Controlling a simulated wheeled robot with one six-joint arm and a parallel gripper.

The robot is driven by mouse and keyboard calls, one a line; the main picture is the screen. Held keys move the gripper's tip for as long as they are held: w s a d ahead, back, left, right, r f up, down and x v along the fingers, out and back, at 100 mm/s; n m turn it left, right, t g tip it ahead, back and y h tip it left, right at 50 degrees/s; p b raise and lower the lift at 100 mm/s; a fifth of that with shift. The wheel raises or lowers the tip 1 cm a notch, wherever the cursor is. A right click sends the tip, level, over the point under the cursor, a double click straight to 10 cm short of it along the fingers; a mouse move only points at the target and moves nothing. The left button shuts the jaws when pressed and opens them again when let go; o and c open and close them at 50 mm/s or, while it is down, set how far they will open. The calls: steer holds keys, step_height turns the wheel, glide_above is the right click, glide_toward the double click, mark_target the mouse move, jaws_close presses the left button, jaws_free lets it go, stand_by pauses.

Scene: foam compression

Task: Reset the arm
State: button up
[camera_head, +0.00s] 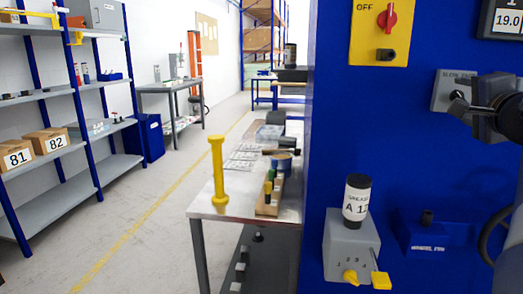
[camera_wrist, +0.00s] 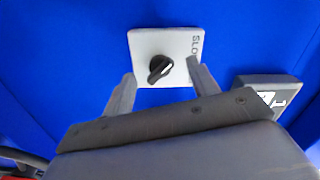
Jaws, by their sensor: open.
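My gripper (camera_wrist: 161,68) shows in the wrist view with its two grey fingers apart and nothing between them but the view of a black knob (camera_wrist: 160,68). That knob sits on a light grey plate (camera_wrist: 145,45) on a blue panel, lettered "SLO" in the part that shows. In the head view my gripper (camera_head: 466,106) is at the right edge, in front of the same plate (camera_head: 442,88). It partly hides the plate and knob. I cannot tell whether the fingers touch the knob.
The blue panel (camera_head: 400,140) bears a red OFF switch (camera_head: 388,19) and a grey box (camera_head: 350,247) with yellow knobs and a grease canister (camera_head: 357,198). A metal table (camera_head: 215,203) with a yellow post (camera_head: 217,170) stands left. The floor (camera_head: 145,215) beyond is open.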

steer(key=m+p, duration=0.6)
steer(key=shift+r, duration=0.25)
steer(key=m+p, duration=0.6)
steer(key=shift+p, duration=0.3)
steer(key=shift+s+a+f+b, duration=0.1)
steer(key=shift+s+f+b, duration=0.05)
steer(key=shift+s, duration=0.3)
steer(key=shift+s+a+f+b, duration=0.1)
steer(key=shift+s+b, duration=0.05)
steer(key=shift+s, duration=0.3)
steer(key=shift+s+a, duration=0.1)
steer(key=shift+s, duration=0.3)
steer(key=shift+a, duration=0.1)
